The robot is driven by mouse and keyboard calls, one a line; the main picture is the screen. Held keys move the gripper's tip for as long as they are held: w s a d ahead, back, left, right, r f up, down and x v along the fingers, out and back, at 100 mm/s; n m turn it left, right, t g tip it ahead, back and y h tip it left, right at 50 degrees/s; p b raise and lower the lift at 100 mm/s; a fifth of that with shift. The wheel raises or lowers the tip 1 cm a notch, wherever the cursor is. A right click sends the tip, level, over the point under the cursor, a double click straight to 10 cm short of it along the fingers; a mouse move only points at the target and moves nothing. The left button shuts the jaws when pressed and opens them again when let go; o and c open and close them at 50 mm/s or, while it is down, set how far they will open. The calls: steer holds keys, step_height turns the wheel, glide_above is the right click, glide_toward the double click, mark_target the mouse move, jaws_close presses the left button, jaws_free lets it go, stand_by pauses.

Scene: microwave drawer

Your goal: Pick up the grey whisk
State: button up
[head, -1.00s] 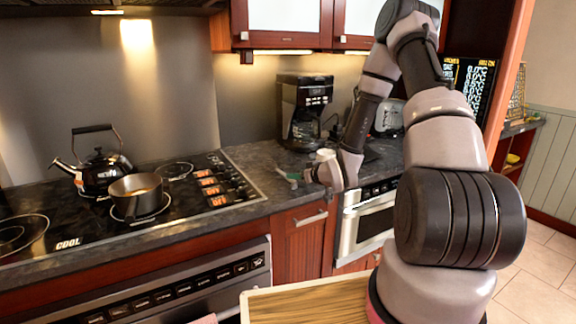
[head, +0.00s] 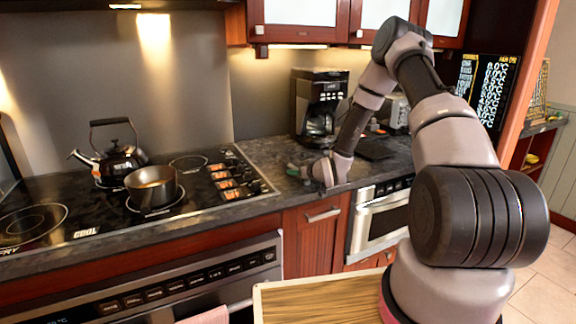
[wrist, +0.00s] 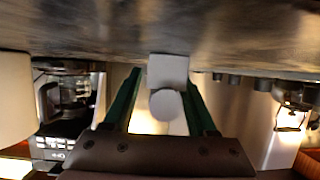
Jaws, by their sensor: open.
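My gripper (wrist: 163,82) is open in the wrist view, its two green fingers on either side of a pale grey object with a squarish part and a round end. This looks like the grey whisk (wrist: 168,70), though its wire shape cannot be made out. It is unclear whether the fingers touch it. In the head view my gripper (head: 294,171) is low over the counter, left of the coffee maker's front, with green fingertips pointing left. The whisk cannot be made out there.
The counter (head: 262,152) carries a coffee maker (head: 318,105) behind my gripper. The stove at left holds a kettle (head: 113,162) and a pot (head: 152,188). A cream-coloured object (wrist: 14,98) stands at the left edge of the wrist view, which appears upside down.

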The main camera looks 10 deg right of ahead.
jaws_close()
steer(key=shift+r, duration=0.15)
step_height(320, 180, up, 10)
steer(key=shift+f, duration=0.1)
stand_by(0.4)
